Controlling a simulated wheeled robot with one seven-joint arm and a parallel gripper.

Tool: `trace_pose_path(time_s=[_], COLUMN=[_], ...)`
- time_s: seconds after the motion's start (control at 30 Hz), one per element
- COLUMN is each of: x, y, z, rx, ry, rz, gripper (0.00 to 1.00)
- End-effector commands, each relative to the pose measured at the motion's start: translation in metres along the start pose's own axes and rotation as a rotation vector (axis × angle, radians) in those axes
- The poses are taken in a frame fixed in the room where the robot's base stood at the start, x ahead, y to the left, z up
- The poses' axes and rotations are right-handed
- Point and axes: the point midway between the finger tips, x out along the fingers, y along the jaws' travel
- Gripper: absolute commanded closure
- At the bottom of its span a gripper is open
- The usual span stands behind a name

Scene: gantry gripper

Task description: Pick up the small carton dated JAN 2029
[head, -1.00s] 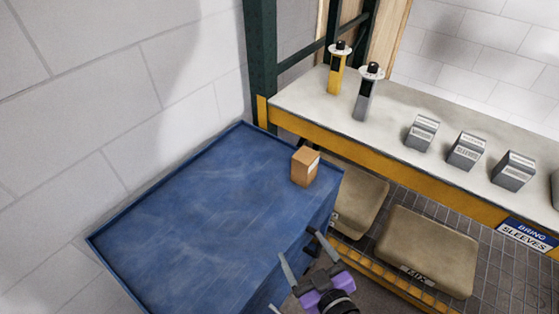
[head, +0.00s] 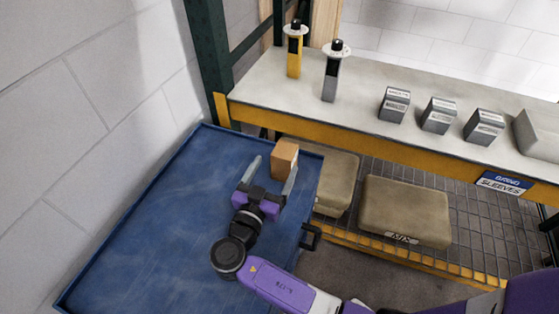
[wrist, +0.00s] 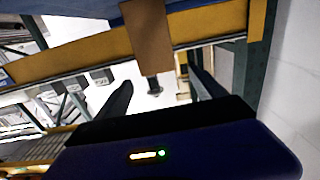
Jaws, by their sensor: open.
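A small brown carton (head: 284,159) stands on the blue surface (head: 180,205) near its far right corner. In the wrist view the carton (wrist: 148,30) is at the top centre, beyond the fingertips. No date can be read on it. My gripper (head: 275,165) is open over the blue surface, with its fingers pointing toward the carton and nothing held between them. The right finger lies close to the carton's near right side in the head view; I cannot tell whether it touches.
A yellow-edged bench (head: 350,126) beyond carries a yellow device (head: 295,55), a grey device (head: 331,78) and several grey boxes (head: 438,116). Tan cushions (head: 405,211) lie on the mesh shelf below. A white wall (head: 60,130) borders the blue surface on the left.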

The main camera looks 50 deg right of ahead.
Motion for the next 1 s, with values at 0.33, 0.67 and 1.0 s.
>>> trace_pose_path(time_s=[0.33, 0.67, 1.0], x=[0.033, 0.074, 0.077], y=[0.001, 0.002, 0.001], z=[-0.001, 0.002, 0.004], rx=[0.006, 0.007, 0.008], ry=[-0.002, -0.003, -0.003], rz=[0.001, -0.001, -0.003], gripper=[0.2, 0.2, 0.3])
